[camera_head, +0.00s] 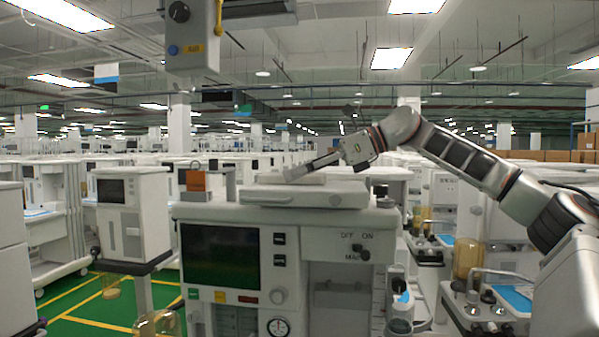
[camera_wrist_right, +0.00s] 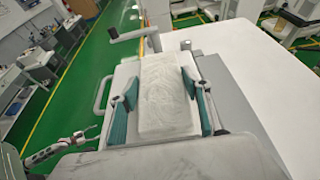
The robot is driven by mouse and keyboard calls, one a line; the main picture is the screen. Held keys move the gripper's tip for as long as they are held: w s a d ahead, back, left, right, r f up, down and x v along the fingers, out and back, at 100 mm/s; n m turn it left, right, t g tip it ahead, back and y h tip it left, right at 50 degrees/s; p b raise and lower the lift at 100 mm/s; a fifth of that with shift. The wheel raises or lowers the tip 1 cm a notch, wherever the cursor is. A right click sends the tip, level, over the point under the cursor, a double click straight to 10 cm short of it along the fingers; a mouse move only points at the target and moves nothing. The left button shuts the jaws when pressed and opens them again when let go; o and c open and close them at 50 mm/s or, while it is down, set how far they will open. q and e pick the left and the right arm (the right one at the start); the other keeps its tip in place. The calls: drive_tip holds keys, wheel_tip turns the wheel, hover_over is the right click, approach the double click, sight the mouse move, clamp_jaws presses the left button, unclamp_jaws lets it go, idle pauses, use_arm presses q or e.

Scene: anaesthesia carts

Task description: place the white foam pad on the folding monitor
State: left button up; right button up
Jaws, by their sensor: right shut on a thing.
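The white foam pad (camera_wrist_right: 167,95) is a pale, wrinkled rectangular block between the teal-lined fingers of my right gripper (camera_wrist_right: 160,82) in the wrist view. In the head view my right gripper (camera_head: 303,169) reaches in from the right, low over the folding monitor (camera_head: 300,196), a flat white slab on the cart top. The pad (camera_head: 304,179) shows there as a thin pale layer under the fingers, over the slab. I cannot tell whether it touches. A jointed metal piece (camera_wrist_right: 62,146) at the wrist view's lower left may be my left gripper; its jaws are unclear.
The cart (camera_head: 345,250) with a dark screen (camera_head: 220,256) stands in front. An orange-and-grey box (camera_head: 195,184) sits left of the monitor. A grey unit (camera_head: 192,40) hangs above. More carts stand on both sides; green floor (camera_head: 95,303) is clear at lower left.

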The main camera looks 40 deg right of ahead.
drive_tip(key=shift+a, duration=0.15)
drive_tip(key=o, duration=0.9)
drive_tip(key=b+v, duration=0.1)
drive_tip(key=v, duration=1.1)
